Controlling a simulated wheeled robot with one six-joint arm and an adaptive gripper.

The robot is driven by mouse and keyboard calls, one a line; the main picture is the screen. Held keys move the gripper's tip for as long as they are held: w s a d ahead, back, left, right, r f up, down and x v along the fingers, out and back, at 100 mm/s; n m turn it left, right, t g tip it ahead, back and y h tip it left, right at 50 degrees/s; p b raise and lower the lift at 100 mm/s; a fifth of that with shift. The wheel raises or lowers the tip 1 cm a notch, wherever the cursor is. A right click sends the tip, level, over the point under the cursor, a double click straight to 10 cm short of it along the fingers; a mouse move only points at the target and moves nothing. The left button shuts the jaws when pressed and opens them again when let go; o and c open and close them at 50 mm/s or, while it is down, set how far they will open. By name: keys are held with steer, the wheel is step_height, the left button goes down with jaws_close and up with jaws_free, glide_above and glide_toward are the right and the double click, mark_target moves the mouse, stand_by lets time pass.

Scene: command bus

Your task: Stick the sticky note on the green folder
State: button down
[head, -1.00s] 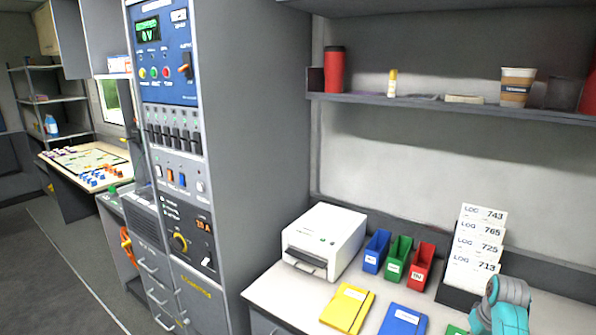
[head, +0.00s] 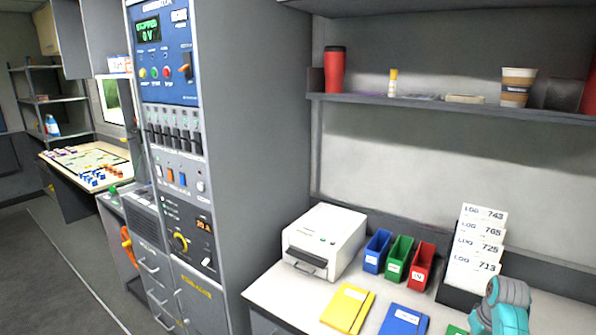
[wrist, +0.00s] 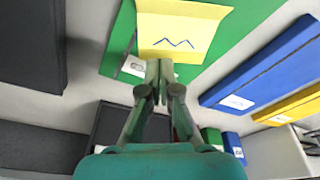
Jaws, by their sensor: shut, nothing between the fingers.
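The sticky note (wrist: 180,28), yellow with a blue zigzag line, lies over the green folder (wrist: 122,45) in the wrist view. Its edges look slightly bent, and I cannot tell whether it is flat against the folder everywhere. My gripper (wrist: 158,72) is shut and empty, with its fingertips just at the lower edge of the note. Whether the tips touch the note or folder is unclear. In the head view only a corner of the green folder (head: 455,330) shows at the bottom edge; the note and fingertips are out of that view.
A blue folder (head: 404,320) and a yellow folder (head: 347,309) lie beside the green one. Blue, green and red bins (head: 398,258), a card rack with log cards (head: 477,247) and a white printer (head: 325,240) stand behind. A shelf (head: 440,104) hangs above.

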steer(key=shift+f, duration=0.9)
stand_by(0.8)
steer(key=shift+r, duration=2.5)
